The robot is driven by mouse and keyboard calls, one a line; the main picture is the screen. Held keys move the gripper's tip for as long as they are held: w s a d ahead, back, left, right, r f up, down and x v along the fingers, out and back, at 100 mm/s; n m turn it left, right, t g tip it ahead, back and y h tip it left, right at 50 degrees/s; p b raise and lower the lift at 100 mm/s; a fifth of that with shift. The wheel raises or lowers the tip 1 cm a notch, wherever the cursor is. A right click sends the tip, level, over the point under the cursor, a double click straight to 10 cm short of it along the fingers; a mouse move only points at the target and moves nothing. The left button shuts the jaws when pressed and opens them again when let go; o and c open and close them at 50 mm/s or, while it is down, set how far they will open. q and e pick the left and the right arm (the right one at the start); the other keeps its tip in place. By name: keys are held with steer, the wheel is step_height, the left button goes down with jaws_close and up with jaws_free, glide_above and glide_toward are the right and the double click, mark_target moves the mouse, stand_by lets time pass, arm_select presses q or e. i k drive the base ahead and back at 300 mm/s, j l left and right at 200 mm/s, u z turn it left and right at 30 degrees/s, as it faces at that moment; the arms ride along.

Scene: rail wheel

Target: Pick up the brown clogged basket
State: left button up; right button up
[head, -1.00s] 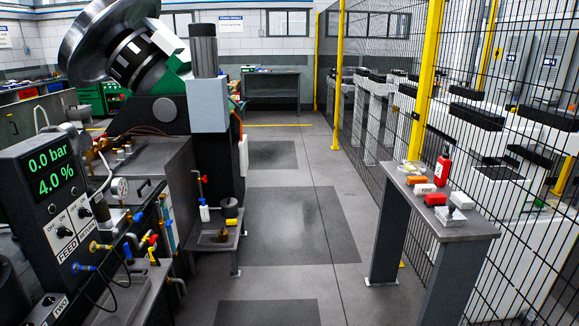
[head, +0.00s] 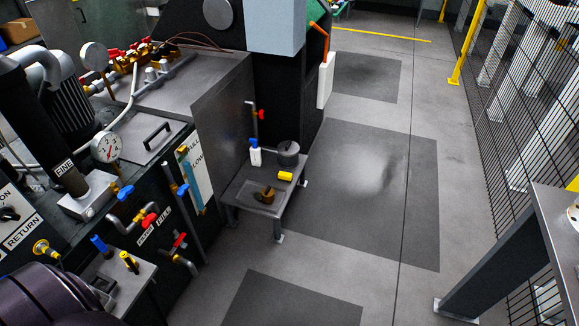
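A small brown basket (head: 267,196) stands on a low grey metal side table (head: 237,188) in the middle of the head view. It sits on or in a darker patch of the tabletop; I cannot tell which. At this size I cannot make out whether it is clogged. Neither of my grippers is in view.
Beside the basket are a yellow block (head: 285,176), a dark grey canister (head: 288,154) and a white bottle with a blue cap (head: 255,153). The hydraulic unit (head: 180,140) fills the left. Another table (head: 553,225) stands at right. Floor between is clear.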

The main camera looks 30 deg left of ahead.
mark_target(268, 193)
steer(key=i, duration=2.3)
steer(key=i+u, duration=0.4)
steer(key=i+l+u, duration=0.5)
steer(key=i+u, duration=0.25)
